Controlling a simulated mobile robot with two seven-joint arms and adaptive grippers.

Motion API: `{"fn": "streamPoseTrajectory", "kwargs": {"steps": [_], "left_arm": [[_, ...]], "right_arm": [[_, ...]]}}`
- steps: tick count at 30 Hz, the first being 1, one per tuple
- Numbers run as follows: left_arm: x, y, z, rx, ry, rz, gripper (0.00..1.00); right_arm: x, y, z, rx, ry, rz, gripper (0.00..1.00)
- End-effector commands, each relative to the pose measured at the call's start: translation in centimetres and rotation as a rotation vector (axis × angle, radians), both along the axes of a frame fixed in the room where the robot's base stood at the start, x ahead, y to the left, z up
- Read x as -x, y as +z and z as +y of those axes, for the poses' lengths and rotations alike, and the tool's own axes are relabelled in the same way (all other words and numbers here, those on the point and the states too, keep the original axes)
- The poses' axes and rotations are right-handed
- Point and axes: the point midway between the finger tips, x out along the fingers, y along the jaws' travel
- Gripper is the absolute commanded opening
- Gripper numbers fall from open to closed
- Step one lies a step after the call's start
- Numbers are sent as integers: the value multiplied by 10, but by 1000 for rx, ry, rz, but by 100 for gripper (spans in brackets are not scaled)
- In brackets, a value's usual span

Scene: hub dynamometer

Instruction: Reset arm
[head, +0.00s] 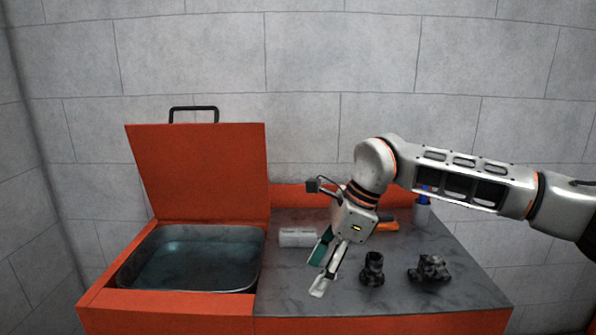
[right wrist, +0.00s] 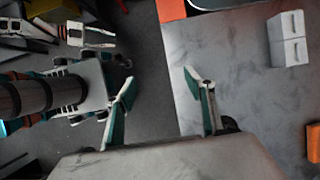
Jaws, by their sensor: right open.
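My right arm (head: 465,178) reaches in from the right in the head view. Its gripper (head: 322,270) points down over the grey worktop (head: 300,300). The jaws are apart with nothing between them; the right wrist view shows the two separated fingers (right wrist: 160,78) with floor and the worktop edge beyond. My left arm is not in the head view. In the right wrist view, a pale two-pronged shape (right wrist: 98,38) at the upper left looks like my left gripper, but it is too small to tell its state.
An orange wash basin (head: 190,258) stands left, its lid (head: 198,172) raised. On the worktop are a white box (head: 297,237), two dark metal parts (head: 372,268) (head: 429,268), an orange tool (head: 386,225) and a blue-topped bottle (head: 422,212). The worktop's front is clear.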

Motion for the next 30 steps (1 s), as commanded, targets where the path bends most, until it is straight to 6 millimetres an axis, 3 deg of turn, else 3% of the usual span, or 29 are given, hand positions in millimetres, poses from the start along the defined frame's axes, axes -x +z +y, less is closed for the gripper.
{"fn": "streamPoseTrajectory", "kwargs": {"steps": [1, 9, 14, 18, 24, 30], "left_arm": [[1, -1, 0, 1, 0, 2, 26], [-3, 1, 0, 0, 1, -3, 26], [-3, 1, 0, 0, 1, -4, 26], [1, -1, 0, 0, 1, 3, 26], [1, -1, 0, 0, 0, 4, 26], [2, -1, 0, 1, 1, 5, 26]], "right_arm": [[13, -14, 15, -42, 12, 42, 54], [66, -38, 86, -297, 6, 231, 54], [105, -40, 134, -511, -40, 407, 54], [132, -28, 168, -724, -130, 601, 54], [142, -4, 188, -1010, -319, 888, 54], [122, 4, 176, -1261, -582, 1184, 54]]}}
